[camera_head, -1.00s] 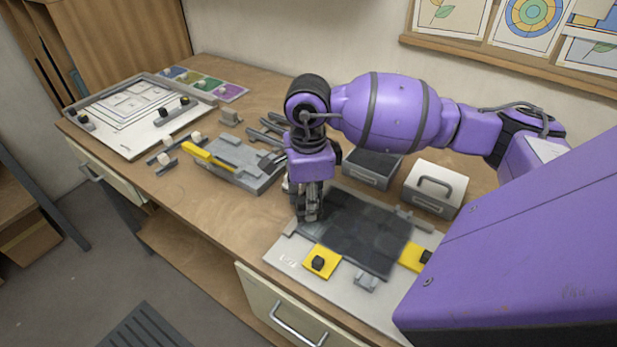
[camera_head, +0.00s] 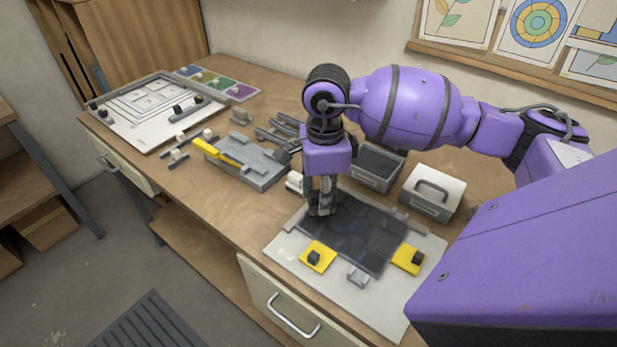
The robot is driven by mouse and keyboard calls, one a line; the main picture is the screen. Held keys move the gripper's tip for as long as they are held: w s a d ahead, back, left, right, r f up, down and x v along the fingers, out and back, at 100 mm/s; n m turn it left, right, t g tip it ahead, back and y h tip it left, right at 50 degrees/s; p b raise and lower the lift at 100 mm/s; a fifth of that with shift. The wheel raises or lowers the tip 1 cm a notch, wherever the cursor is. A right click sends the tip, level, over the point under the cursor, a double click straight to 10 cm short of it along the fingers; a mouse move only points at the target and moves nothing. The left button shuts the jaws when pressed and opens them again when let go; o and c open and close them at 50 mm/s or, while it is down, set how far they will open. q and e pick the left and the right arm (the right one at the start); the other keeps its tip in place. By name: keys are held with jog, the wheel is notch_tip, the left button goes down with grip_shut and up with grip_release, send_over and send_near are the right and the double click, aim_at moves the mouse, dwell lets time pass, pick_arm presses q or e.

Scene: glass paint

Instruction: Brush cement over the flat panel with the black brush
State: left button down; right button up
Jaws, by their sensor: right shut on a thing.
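The flat panel (camera_head: 352,241) is a dark, nearly black rectangle lying on a pale board (camera_head: 290,252) at the front right of the bench. My right gripper (camera_head: 322,207) points down over the panel's upper left part. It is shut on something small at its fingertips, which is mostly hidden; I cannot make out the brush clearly. Whether it touches the panel cannot be told. Two yellow pads with black knobs, the left one (camera_head: 318,258) and the right one (camera_head: 409,259), sit at the panel's near edge and right side. My left gripper is not in view.
A grey tray with a yellow-handled tool (camera_head: 217,153) lies left of the panel. A dark open bin (camera_head: 375,168) and a white lidded box (camera_head: 433,191) stand behind it. A framed white board (camera_head: 150,120) lies at the far left. Bare wood shows between them.

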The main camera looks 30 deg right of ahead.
notch_tip(320, 180, up, 2)
jog(key=shift+d, duration=0.1)
jog(key=shift+r+p, duration=0.35)
jog(key=shift+r, duration=0.1)
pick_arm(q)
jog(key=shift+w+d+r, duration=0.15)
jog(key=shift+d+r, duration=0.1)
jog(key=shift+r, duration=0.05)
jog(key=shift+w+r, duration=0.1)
